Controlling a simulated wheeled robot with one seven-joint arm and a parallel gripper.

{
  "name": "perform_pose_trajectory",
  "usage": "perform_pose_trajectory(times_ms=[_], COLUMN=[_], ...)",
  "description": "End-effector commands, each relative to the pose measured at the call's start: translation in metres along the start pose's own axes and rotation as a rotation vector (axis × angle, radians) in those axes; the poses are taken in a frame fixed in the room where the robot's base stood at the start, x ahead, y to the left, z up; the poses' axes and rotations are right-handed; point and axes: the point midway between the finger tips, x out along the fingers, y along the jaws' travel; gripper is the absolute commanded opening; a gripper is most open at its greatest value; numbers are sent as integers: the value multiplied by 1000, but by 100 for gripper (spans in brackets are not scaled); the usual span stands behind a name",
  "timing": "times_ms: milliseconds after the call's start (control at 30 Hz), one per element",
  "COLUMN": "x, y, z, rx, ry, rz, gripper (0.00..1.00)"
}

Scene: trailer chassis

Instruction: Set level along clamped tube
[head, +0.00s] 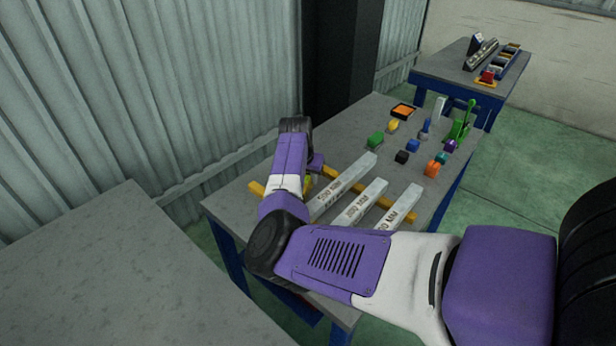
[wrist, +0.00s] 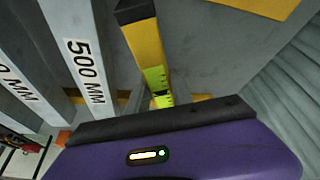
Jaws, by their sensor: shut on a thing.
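The level is a yellow bar with a black end cap and a green vial (wrist: 147,45) in the wrist view. My gripper (wrist: 157,99) is shut on it near the vial; the fingers are mostly hidden by the wrist housing. In the head view my gripper (head: 314,168) is over the left part of the workbench, and the arm hides most of the level. Grey square tubes (head: 343,187) with printed lengths lie side by side on the bench. One marked 500 MM (wrist: 85,65) is just left of the level in the wrist view. I cannot tell which tube is clamped.
Yellow supports (head: 397,212) run beneath the tubes. Several small coloured items (head: 412,146) and a green clamp-like tool (head: 461,124) are at the bench's far end. A second table (head: 440,68) stands behind. A bare grey surface (head: 110,270) is at left.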

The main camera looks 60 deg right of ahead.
Motion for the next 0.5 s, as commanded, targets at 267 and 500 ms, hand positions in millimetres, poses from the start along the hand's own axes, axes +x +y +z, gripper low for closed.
perform_pose_trajectory(times_ms=[267,500], x=[2,2], y=[0,0], z=[1,1], rx=[0,0], ry=[0,0], rz=[0,0], gripper=[39,49])
